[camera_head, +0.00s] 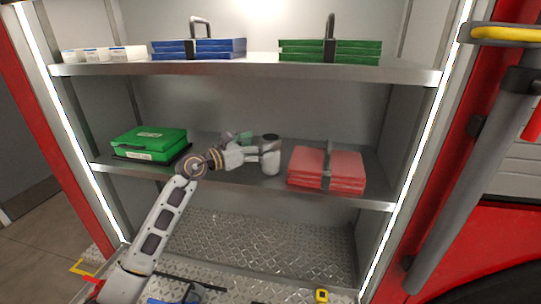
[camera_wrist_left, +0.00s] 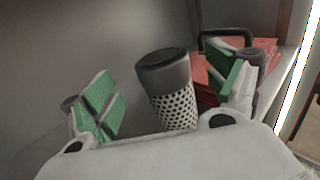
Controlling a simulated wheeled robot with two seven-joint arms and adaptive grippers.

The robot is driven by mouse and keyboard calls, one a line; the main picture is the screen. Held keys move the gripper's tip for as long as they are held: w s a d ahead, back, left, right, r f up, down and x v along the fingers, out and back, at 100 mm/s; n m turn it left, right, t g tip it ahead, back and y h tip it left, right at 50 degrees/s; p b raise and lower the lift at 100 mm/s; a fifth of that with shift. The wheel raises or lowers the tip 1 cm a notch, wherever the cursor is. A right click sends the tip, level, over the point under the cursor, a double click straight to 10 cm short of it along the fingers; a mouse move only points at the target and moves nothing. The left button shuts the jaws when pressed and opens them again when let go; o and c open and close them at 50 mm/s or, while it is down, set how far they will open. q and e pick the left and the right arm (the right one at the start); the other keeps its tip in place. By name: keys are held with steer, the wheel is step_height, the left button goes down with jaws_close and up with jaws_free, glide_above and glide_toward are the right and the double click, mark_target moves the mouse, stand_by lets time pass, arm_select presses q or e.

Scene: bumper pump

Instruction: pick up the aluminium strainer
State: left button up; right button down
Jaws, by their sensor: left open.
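The aluminium strainer (camera_head: 271,161) stands upright on the middle shelf, a light cylinder with a dark top. In the left wrist view the strainer (camera_wrist_left: 178,105) shows a perforated silvery body under a dark grey cap. My left gripper (camera_head: 254,146) reaches in from the left and is open at the strainer. In the left wrist view its green-padded fingers stand wide apart, one on each side of the strainer. A gap shows on both sides of the strainer there. The strainer's lower end is hidden behind my gripper's body. My right gripper is not in view.
A green case (camera_head: 150,144) lies left on the middle shelf (camera_head: 235,183). Red folded packs (camera_head: 327,170) with a dark strap lie close to the right of the strainer. The upper shelf (camera_head: 260,69) holds blue packs (camera_head: 199,48), green packs (camera_head: 330,50) and white boxes (camera_head: 104,54).

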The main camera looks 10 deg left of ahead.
arm_select(q)
steer(key=x, duration=0.1)
steer(key=p+x, duration=0.1)
steer(key=x, duration=0.1)
steer(key=p+x, duration=0.1)
steer(key=x, duration=0.1)
steer(key=shift+d+f, duration=0.15)
steer(key=shift+f, duration=0.15)
stand_by(0.6)
steer(key=c, duration=1.9)
steer(key=shift+r, duration=0.1)
jaws_close()
